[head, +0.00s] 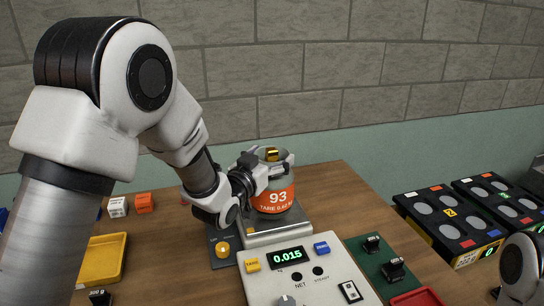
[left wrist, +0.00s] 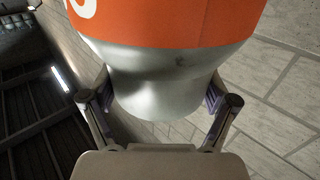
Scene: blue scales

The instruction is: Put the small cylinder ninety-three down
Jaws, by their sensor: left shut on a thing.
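The small cylinder ninety-three (head: 274,197) is grey with an orange band marked "93" and "TARE". It stands upright over the metal pan of the scale (head: 282,233); I cannot tell whether its base touches the pan. My left gripper (head: 271,164) is shut on the cylinder's narrower upper part. In the left wrist view the fingers (left wrist: 160,101) sit on either side of the grey neck of the cylinder (left wrist: 160,62), below the orange band. The scale's green display (head: 287,256) reads 0.015. My right gripper is not in view.
A yellow tray (head: 101,260) and small white (head: 117,207) and orange (head: 144,203) blocks lie left on the wooden table. A green mat (head: 372,268) with black weights is right of the scale. Black racks (head: 450,220) stand further right. A block wall is behind.

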